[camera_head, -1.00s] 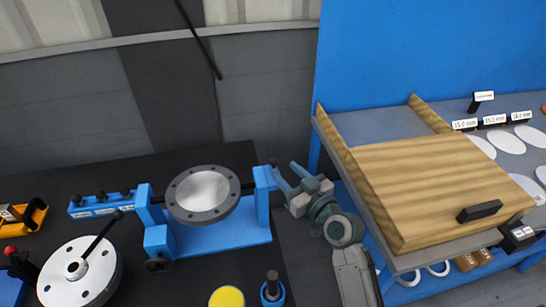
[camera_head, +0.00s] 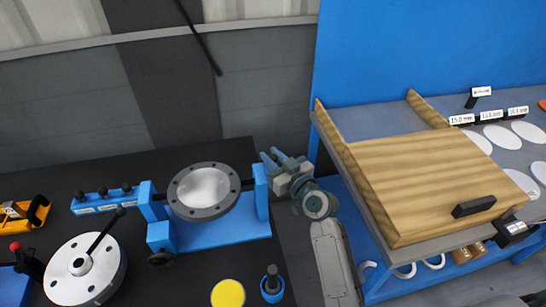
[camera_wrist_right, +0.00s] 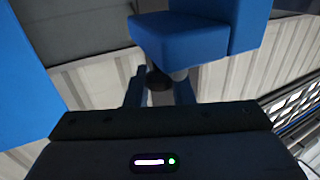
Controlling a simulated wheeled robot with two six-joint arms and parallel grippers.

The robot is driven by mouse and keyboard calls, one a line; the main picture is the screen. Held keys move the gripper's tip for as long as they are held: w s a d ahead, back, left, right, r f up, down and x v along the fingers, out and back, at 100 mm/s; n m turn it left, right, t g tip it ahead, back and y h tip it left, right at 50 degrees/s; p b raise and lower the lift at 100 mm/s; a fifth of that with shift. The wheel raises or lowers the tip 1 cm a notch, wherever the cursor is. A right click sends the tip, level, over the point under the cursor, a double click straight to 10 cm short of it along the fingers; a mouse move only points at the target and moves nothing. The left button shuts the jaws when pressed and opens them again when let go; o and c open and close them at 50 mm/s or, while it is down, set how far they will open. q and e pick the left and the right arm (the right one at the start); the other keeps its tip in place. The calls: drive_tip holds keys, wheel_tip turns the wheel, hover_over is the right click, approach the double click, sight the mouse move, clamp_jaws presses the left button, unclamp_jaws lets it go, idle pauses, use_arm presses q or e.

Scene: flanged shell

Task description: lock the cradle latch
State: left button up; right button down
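The blue cradle (camera_head: 225,233) stands on the dark table and holds a grey flanged ring (camera_head: 203,191) with a pale centre between its two posts. The right post (camera_head: 262,192) is beside my right gripper (camera_head: 269,155), whose fingers are at the post's upper end. In the right wrist view, my right gripper (camera_wrist_right: 160,92) has its two fingers apart, with a small dark knob (camera_wrist_right: 158,79) between or just beyond them, under a blue block (camera_wrist_right: 185,40). Contact with the knob cannot be told. The latch's own state is unclear. My left gripper is not in view.
A white round flange with a black lever (camera_head: 82,270) is at front left. A yellow disc (camera_head: 228,293) and a blue-based black peg (camera_head: 272,284) stand in front of the cradle. A wooden ramp (camera_head: 430,185) on a bench is to the right.

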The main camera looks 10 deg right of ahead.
drive_tip(key=shift+s+f+b, duration=0.2)
drive_tip(key=shift+s+b, duration=0.25)
drive_tip(key=shift+s, duration=0.9)
drive_tip(key=shift+s+r, duration=0.1)
drive_tip(key=shift+s, duration=0.2)
drive_tip(key=shift+w, duration=0.1)
